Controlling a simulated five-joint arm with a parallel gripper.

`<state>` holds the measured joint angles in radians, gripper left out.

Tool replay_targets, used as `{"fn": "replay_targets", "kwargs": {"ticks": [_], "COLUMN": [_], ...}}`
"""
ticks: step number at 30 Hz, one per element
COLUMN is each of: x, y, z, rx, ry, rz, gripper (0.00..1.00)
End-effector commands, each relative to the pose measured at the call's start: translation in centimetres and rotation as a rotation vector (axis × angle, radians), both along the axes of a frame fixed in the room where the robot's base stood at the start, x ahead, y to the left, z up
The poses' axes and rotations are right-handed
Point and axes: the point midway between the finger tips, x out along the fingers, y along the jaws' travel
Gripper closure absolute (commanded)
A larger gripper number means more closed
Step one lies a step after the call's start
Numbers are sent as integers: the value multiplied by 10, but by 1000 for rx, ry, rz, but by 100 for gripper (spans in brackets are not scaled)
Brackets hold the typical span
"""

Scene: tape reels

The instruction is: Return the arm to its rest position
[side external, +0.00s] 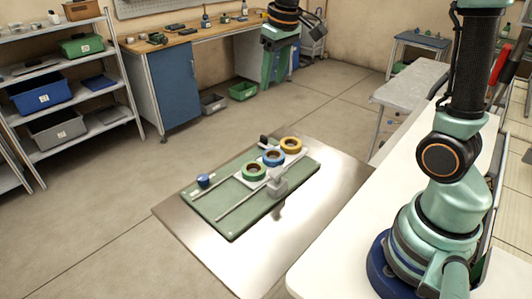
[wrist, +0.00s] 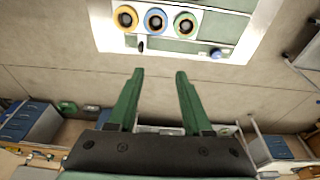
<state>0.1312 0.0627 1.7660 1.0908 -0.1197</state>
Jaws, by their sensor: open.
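My gripper (side external: 279,72) hangs high at the top of the side view, well above the floor and apart from the reels. In the wrist view its two green fingers (wrist: 160,73) stand apart with nothing between them. A green reel (side external: 254,172), a blue reel (side external: 273,157) and a yellow reel (side external: 291,145) sit in a row on a pale strip on the green board (side external: 235,222). The wrist view shows the yellow reel (wrist: 125,18), blue reel (wrist: 155,20) and green reel (wrist: 185,24) beyond the fingertips.
The board lies on a shiny metal table (side external: 305,235). A blue knob-like piece (side external: 203,181), a small black piece (side external: 263,139) and a grey block (side external: 279,185) are on the board. A white counter (side external: 345,255) is at right, shelves (side external: 75,95) at left, a workbench (side external: 165,85) behind.

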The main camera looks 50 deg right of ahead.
Motion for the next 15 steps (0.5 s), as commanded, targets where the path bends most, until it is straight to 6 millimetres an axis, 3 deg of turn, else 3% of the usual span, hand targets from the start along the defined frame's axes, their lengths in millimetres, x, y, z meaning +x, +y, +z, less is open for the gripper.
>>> {"fn": "replay_targets", "kwargs": {"ticks": [7, 15], "x": [-59, -115], "y": [28, 49], "z": [17, 6], "rx": [1, 14], "ry": [-114, -224], "rz": [10, 16], "gripper": [50, 50]}}
